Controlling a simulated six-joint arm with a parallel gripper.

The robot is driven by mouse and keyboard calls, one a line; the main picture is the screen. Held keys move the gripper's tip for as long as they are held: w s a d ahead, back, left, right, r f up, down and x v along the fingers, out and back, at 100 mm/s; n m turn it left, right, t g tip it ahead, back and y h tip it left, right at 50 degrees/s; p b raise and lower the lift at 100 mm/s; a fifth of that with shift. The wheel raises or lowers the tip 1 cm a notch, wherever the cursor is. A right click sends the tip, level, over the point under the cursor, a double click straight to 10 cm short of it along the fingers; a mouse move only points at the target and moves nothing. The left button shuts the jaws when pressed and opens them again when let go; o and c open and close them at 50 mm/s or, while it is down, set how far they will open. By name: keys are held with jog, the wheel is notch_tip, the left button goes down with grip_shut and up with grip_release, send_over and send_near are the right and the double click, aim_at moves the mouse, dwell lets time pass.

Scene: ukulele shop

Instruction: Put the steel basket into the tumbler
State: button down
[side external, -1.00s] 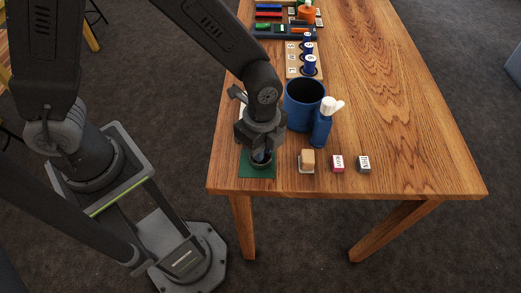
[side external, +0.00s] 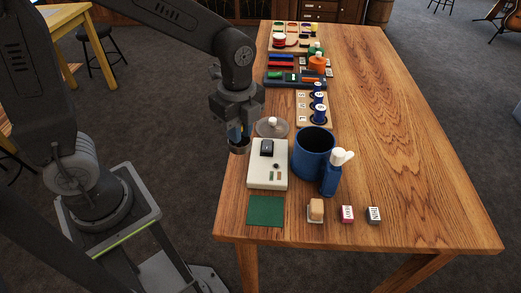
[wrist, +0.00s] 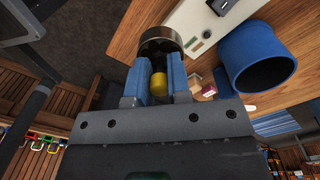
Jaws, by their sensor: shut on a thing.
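The steel basket (side external: 239,146), a small round dark metal cup, hangs below my gripper (side external: 237,132) at the table's left edge. In the wrist view the basket's shiny rim (wrist: 160,40) shows beyond my blue fingertips (wrist: 159,80). The fingers are shut on a yellow part (wrist: 158,83) between them, seemingly the basket's grip. A large blue open-topped container (side external: 314,155), which looks like the tumbler, stands upright to the right of my gripper, apart from the basket. It also shows in the wrist view (wrist: 236,55). Its floor is hidden.
A cream box (side external: 267,177) with a dark square stands between basket and blue container. A clear lid (side external: 272,128) with a white knob lies behind it. A blue bottle (side external: 330,180) stands close by the container. A green mat (side external: 266,211) is bare. The table's right side is clear.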

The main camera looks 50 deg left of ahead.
jog(key=w+d, duration=0.4)
jog(key=w, duration=0.4)
jog(key=w+d, duration=0.4)
jog(key=w, duration=0.3)
jog(key=shift+m, duration=0.3)
jog(key=f, duration=0.8)
jog(key=shift+w+d+f, duration=0.15)
jog(key=shift+w+f, duration=0.1)
jog(key=shift+f, duration=0.15)
jog(key=c, duration=1.1)
grip_release()
notch_tip(320, 180, up, 12)
jog(key=shift+r, duration=0.25)
